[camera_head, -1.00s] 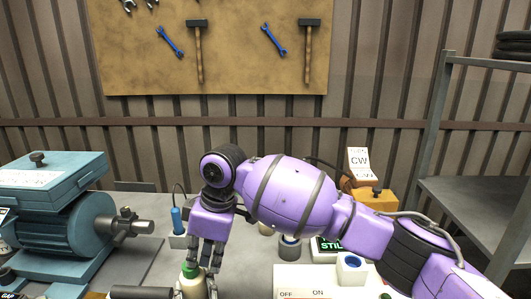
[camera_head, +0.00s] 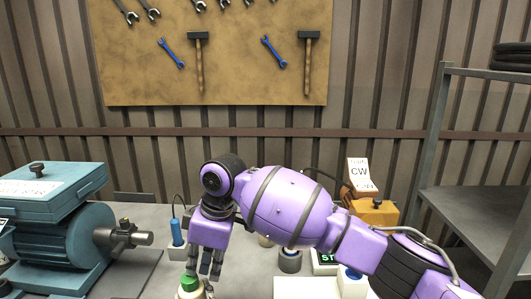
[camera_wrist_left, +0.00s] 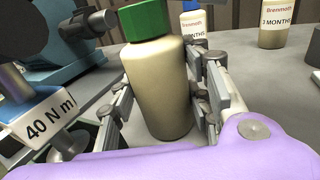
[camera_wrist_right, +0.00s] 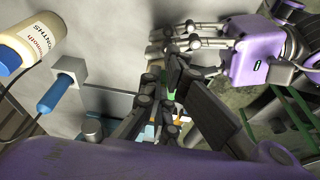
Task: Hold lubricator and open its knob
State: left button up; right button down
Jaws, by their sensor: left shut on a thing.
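The lubricator is a cream bottle (camera_wrist_left: 160,90) with a green knob (camera_wrist_left: 144,18), upright in the left wrist view. My left gripper (camera_wrist_left: 165,100) is shut on its body, with fingers on both sides. In the head view the green knob (camera_head: 189,285) shows at the bottom edge, and the bottle below is mostly cut off. My right gripper (camera_head: 204,268) points down just above the knob. In the right wrist view its fingers (camera_wrist_right: 168,80) are apart, with a bit of green between them. Whether they touch the knob is hard to tell.
A teal motor (camera_head: 58,225) with a shaft stands at left. A blue-handled tool in a holder (camera_head: 177,233) is behind the right gripper. A "3 months" bottle (camera_wrist_left: 277,24) and a blue-capped bottle (camera_wrist_left: 194,25) stand behind. A metal shelf (camera_head: 475,190) is at right.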

jog(key=shift+w+d+f, duration=0.1)
jog(key=shift+d+f, duration=0.15)
jog(key=shift+f, duration=0.1)
jog(key=a+v, duration=0.1)
jog(key=v, duration=0.5)
jog(key=shift+r, duration=0.35)
jog(key=shift+a, duration=0.1)
